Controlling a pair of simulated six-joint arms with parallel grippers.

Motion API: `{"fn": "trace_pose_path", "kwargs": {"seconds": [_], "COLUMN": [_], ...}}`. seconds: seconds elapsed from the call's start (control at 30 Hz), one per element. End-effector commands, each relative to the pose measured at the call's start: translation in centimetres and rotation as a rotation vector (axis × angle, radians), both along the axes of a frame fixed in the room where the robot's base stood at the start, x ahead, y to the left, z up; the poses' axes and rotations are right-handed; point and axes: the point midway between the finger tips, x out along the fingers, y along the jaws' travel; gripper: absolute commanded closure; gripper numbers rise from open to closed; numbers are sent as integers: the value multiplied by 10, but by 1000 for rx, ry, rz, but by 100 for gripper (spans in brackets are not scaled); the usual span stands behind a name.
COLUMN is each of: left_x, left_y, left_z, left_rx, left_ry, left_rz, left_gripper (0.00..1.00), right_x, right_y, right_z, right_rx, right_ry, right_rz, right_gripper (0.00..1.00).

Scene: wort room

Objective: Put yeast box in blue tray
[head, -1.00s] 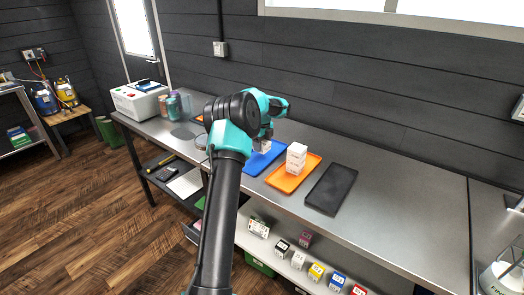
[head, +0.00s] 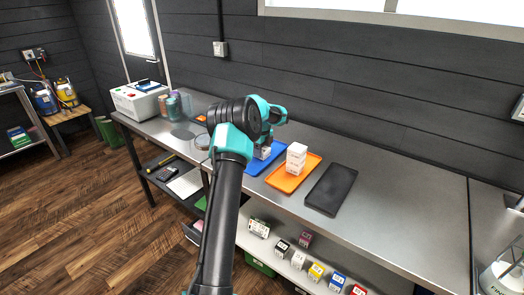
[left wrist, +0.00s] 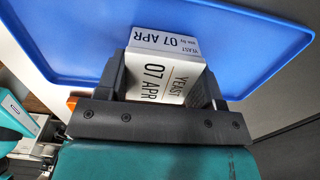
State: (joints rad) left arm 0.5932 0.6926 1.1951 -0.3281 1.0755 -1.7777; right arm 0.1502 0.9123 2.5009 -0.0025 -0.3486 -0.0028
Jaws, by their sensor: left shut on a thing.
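My left gripper (head: 264,143) is over the blue tray (head: 254,168), shut on a white yeast box (head: 263,153). In the left wrist view, the yeast box (left wrist: 168,78) sits between the two dark fingers, with "YEAST 07 APR" printed on two white surfaces. I cannot tell whether both belong to one box. The blue tray (left wrist: 240,45) fills the background behind it. Whether the box touches the tray is not clear. My right gripper is in neither view.
An orange tray (head: 281,184) with stacked white boxes (head: 296,158) lies right of the blue tray. A black tray (head: 331,190) lies further right. A white machine (head: 139,99) and jars (head: 173,104) stand left. The metal bench (head: 400,205) is clear on the right.

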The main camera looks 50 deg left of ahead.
Motion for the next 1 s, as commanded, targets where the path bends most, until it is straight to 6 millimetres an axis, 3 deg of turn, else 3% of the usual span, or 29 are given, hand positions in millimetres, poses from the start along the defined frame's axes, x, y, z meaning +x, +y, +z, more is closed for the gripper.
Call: {"fn": "trace_pose_path", "kwargs": {"seconds": [0.1, 0.13, 0.37, 0.73, 1.0], "left_x": [0, 0, 0, 0, 0], "left_y": [0, 0, 0, 0, 0], "left_z": [-3, -3, -2, 2, 36], "left_rx": [0, 0, 0, 0, 2], "left_ry": [0, 0, 0, 0, -3], "left_rz": [0, 0, 0, 0, 0], "left_gripper": [64, 36, 14, 13, 13], "right_x": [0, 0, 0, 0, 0], "right_y": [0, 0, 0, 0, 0], "right_z": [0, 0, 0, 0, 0], "right_rx": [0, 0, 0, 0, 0], "right_ry": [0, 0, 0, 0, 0], "right_rz": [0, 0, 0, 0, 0], "right_gripper": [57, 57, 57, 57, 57]}}
